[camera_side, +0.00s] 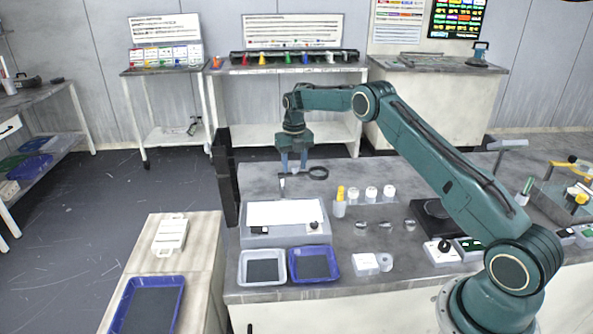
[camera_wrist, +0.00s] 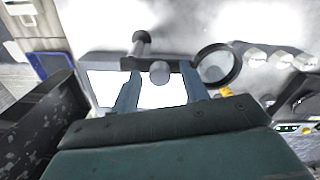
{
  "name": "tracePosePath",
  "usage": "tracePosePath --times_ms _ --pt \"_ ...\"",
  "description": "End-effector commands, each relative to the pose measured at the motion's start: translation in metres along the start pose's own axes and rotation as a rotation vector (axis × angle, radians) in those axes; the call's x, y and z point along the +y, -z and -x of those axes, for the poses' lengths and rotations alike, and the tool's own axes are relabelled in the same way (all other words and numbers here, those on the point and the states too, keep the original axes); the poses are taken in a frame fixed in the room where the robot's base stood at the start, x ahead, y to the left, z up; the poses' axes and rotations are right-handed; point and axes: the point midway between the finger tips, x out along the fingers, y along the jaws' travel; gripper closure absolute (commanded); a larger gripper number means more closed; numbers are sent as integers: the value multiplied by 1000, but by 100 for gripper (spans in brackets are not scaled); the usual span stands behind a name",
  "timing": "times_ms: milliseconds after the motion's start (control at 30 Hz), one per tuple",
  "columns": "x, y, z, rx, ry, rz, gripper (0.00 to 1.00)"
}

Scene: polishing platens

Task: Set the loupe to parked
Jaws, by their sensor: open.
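The loupe is a round dark-rimmed lens (camera_side: 318,173) on a dark swing arm, carried by a short pale post (camera_side: 282,187) behind the light panel (camera_side: 284,213). In the wrist view the lens (camera_wrist: 217,66) lies right of the fingers, and its arm (camera_wrist: 113,63) runs across in front of them. A grey round knob (camera_wrist: 160,73) on the arm shows between the fingertips. My gripper (camera_side: 293,166) points down over the loupe arm, left of the lens. Its two blue-grey fingers (camera_wrist: 160,80) are apart and hold nothing. Whether they touch the arm is unclear.
A dark upright panel (camera_side: 225,178) stands close left of my gripper. White-capped jars (camera_side: 371,193) and a yellow-topped bottle (camera_side: 340,201) stand right of the light panel. A white tray (camera_side: 263,267) and a blue tray (camera_side: 314,264) sit at the front. The bench behind the jars is clear.

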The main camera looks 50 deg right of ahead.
Motion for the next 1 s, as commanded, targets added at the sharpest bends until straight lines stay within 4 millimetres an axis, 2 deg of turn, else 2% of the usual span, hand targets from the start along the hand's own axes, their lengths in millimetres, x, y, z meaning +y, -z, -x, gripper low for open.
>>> tracePosePath --times_ms 267,800,1000 --pt "0 -1 21 -3 -1 0 55" --pt "0 -1 109 -5 -1 0 55" --pt "0 -1 128 -4 -1 0 55"
